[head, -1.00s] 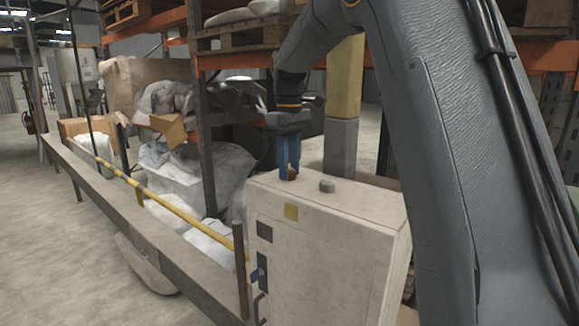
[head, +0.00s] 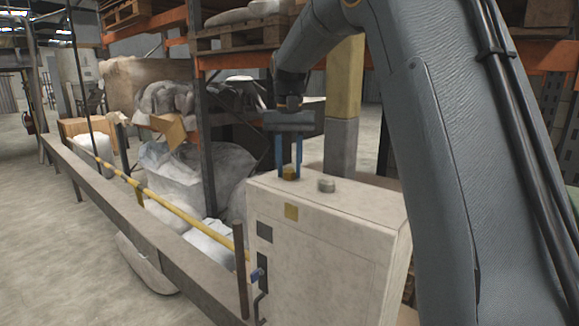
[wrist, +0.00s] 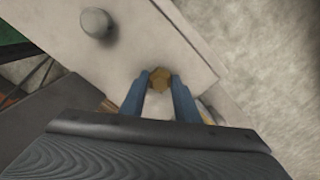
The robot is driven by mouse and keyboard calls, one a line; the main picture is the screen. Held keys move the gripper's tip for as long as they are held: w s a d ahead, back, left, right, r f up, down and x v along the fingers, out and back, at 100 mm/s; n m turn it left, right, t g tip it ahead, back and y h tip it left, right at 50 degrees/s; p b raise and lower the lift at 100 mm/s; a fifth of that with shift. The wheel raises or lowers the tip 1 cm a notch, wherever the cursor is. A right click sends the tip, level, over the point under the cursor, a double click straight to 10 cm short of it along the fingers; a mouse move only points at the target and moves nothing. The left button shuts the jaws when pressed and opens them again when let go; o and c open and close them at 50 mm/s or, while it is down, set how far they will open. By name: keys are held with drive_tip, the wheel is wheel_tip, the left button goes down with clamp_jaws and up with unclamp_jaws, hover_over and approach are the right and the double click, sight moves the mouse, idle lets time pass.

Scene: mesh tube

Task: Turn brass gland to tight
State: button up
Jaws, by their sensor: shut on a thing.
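The brass gland (head: 289,173) is a small hexagonal fitting on top of the beige cabinet (head: 320,240), close to its back left edge. In the wrist view the brass gland (wrist: 160,78) shows between my fingertips. My gripper (head: 289,172) points down from above, its two blue fingers on either side of the gland. In the wrist view my gripper (wrist: 158,82) is shut on the gland, with a fingertip against each side. The gland's base and any marking for tight are not visible.
A grey round plug (head: 327,185) stands on the cabinet top, right of the gland; it also shows in the wrist view (wrist: 96,22). A rail with a yellow pipe (head: 180,208) runs along the left. Shelving stands behind.

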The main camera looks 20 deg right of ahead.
sight(289, 168)
drive_tip(key=m, duration=0.5)
drive_tip(key=shift+m, duration=2.5)
drive_tip(key=o, duration=1.1)
drive_tip(key=shift+c, duration=0.2)
wheel_tip(289, 168, up, 7)
drive_tip(key=b, duration=0.2)
drive_tip(key=shift+f+b, duration=0.15)
drive_tip(key=shift+b, duration=0.25)
drive_tip(key=shift+r, duration=0.6)
